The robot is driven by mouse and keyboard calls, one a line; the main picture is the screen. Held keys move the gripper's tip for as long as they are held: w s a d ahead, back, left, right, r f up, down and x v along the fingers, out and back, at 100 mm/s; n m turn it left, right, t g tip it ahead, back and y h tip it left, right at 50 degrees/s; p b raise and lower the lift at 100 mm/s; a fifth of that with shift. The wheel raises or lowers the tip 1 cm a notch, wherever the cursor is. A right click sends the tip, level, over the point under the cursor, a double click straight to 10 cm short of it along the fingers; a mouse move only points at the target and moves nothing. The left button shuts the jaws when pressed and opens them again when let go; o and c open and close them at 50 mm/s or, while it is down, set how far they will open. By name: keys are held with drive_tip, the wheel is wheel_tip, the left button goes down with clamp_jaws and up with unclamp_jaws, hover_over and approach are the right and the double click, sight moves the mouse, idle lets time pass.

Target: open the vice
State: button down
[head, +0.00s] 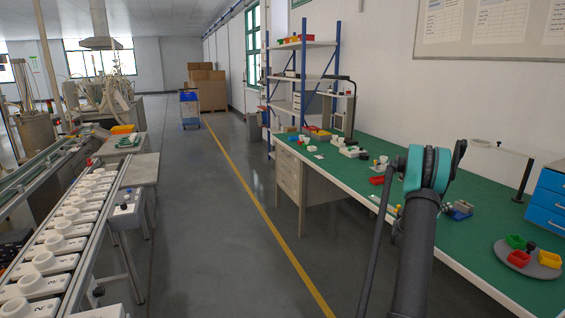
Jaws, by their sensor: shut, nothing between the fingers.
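A small blue and grey metal block (460,210) that looks like the vice sits on the green-topped workbench (490,234), just right of my arm. It is too small to tell how far its jaws are apart. My arm rises in front of the bench, with a dark link and a teal joint. My gripper cannot be made out; the arm's end is hidden behind the teal joint.
A grey round turntable (537,269) with red, green and yellow bins stands at the bench's near right. Blue drawers (547,201) stand behind it. A conveyor (62,240) with white fixtures runs along the left. The grey floor (215,230) between is clear.

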drive_tip(key=shift+v, duration=2.3)
drive_tip(key=shift+s, duration=0.15)
drive_tip(key=shift+s+d+f, duration=0.1)
drive_tip(key=shift+s+f, duration=0.9)
drive_tip(key=shift+s, duration=0.15)
drive_tip(key=shift+x, duration=3.4)
drive_tip(key=shift+w, duration=0.1)
drive_tip(key=shift+w+a+r, duration=0.25)
drive_tip(key=shift+w+r, duration=0.25)
drive_tip(key=shift+w, duration=0.15)
drive_tip(key=shift+w+a+r, duration=0.15)
drive_tip(key=shift+w+a, duration=0.1)
drive_tip(key=shift+w, duration=0.2)
drive_tip(key=shift+r, duration=0.1)
